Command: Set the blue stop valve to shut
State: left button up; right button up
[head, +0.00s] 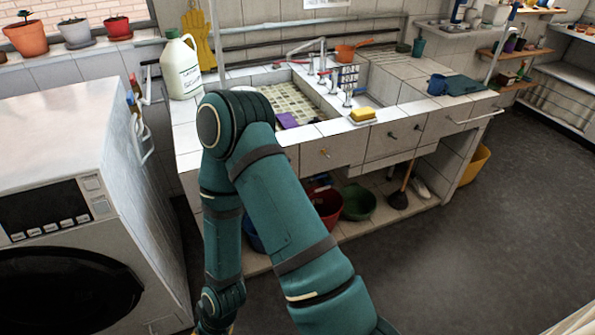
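I cannot pick out the blue stop valve for certain. Small coloured handles (134,84) also show on the wall pipes behind the washing machine, partly hidden. One of my teal arms rises through the middle of the head view and bends back down, hiding part of the sink's left front.
A white washing machine (60,140) stands at the left. The tiled sink counter (300,128) holds a white jug (181,66) and a yellow sponge (363,114). Red (328,208) and green (358,201) basins stand underneath. The dark floor (500,240) at the right is clear.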

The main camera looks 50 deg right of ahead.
aim_at(310, 180)
jog(key=l+u, duration=0.45)
jog(key=l, duration=0.75)
jog(key=k+l+u, duration=0.15)
jog(key=l, duration=0.5)
jog(key=k+l, duration=0.1)
jog(key=l, duration=0.35)
jog(key=k+l, duration=0.1)
jog(key=l, duration=0.3)
jog(key=k+l, duration=0.1)
jog(key=l, duration=0.35)
jog(key=l+u, duration=0.1)
jog(key=l, duration=0.35)
jog(key=k, duration=0.05)
